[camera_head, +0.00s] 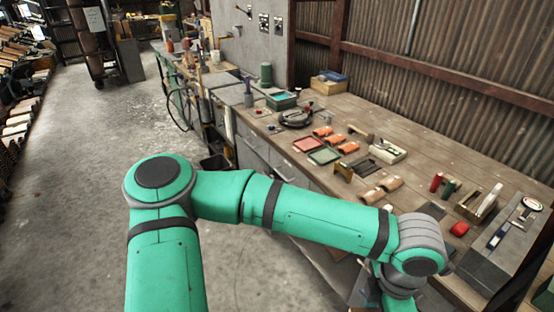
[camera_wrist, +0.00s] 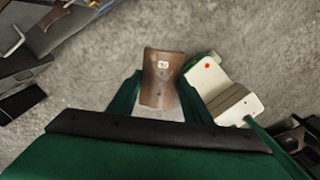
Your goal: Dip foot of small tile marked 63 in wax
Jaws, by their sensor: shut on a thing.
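In the wrist view my gripper (camera_wrist: 158,97) is shut on a small brown curved tile (camera_wrist: 162,88). The tile bears a small white label whose mark is too small to read surely. Its outer end sticks out beyond the fingers over grey floor. In the head view my arm bends down at the lower right, and the gripper and tile cannot be made out there. A red shallow tray (camera_head: 308,144) and a green shallow tray (camera_head: 324,156) lie on the workbench. I cannot tell which vessel holds wax.
The wooden workbench (camera_head: 415,128) carries orange tiles (camera_head: 348,147), brown tiles (camera_head: 373,195), a dark round turntable (camera_head: 297,117), a teal-filled box (camera_head: 281,99) and a red bottle (camera_head: 436,182). A cream block with a red dot (camera_wrist: 208,77) shows beside the tile. Open floor (camera_head: 95,130) lies left.

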